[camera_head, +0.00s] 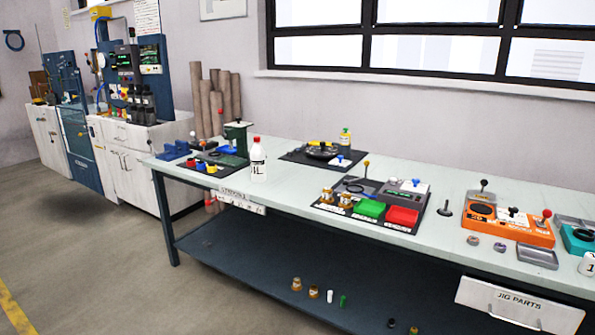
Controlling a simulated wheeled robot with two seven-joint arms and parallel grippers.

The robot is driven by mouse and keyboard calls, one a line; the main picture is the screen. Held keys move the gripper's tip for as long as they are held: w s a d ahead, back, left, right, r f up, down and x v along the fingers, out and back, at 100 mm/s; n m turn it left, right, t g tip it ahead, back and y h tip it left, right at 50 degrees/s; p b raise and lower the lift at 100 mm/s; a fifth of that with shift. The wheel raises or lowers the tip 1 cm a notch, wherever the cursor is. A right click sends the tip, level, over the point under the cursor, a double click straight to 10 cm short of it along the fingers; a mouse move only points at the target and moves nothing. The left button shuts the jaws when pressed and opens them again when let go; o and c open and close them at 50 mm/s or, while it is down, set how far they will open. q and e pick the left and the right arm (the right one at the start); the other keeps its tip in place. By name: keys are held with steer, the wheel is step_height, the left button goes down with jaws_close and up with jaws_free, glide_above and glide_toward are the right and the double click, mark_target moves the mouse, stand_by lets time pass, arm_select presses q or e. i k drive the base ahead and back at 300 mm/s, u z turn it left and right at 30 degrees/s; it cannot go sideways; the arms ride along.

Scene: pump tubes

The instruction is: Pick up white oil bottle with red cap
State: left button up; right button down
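The white oil bottle (258,163) stands upright on the long light-topped table (285,205), left of the table's middle and close to its front edge. It has a red cap (256,139) and a dark label mark on its front. Nothing is touching it that I can see. Neither of my grippers shows in the head view.
Left of the bottle are a dark mat with coloured parts (217,160) and a green canister (237,136). A tray with green and red bins (372,203) and an orange jig (510,226) stand to the right. Small jars (313,291) sit on the lower shelf.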

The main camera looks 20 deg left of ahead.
mark_target(258, 154)
steer(key=u, duration=0.7)
steer(key=i, duration=0.6)
steer(key=u, duration=0.85)
steer(key=i, duration=0.9)
steer(key=z, duration=0.1)
